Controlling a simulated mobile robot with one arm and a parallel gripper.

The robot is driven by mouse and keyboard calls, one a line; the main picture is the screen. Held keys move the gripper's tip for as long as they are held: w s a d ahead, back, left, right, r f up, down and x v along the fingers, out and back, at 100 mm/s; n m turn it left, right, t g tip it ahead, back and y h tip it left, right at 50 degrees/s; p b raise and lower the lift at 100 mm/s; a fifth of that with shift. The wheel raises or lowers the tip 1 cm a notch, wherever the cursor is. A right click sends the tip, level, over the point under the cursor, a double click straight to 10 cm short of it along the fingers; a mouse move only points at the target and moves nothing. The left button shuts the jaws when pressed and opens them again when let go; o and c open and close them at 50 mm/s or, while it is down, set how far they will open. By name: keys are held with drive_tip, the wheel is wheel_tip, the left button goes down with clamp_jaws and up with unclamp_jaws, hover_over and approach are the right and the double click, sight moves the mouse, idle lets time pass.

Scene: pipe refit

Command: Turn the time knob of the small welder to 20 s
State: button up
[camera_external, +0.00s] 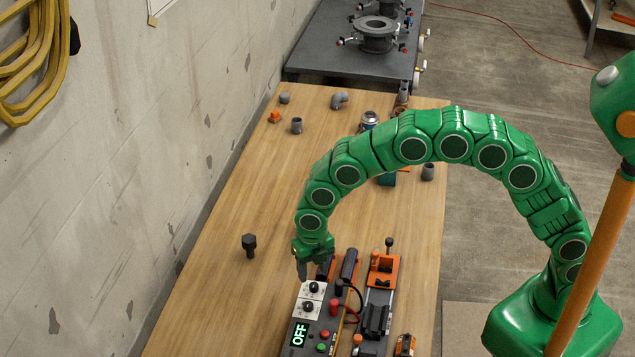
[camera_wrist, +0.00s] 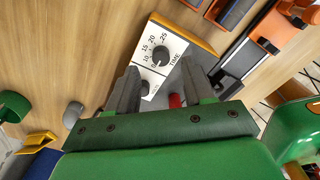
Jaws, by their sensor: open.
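The small welder (camera_external: 318,325) sits at the near end of the wooden bench, its display reading OFF. Its panel carries two black knobs. In the wrist view the time knob (camera_wrist: 160,56) is on a white plate marked TIME, with a scale from 0 to 25; I cannot read its pointer clearly. It also shows as the farther knob (camera_external: 314,287) in the external view. My gripper (camera_external: 305,270) is over the far end of the welder. In the wrist view its open fingers (camera_wrist: 161,72) are apart, with the time knob just beyond their tips. The second knob is partly hidden by the left finger.
A red knob (camera_external: 334,307) and small red and green buttons are on the welder. An orange and black clamp fixture (camera_external: 382,275) stands close on its right. A black bolt-like piece (camera_external: 249,245) stands to the left.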

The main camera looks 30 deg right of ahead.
sight(313, 284)
drive_tip(key=shift+f, duration=2.2)
clamp_jaws()
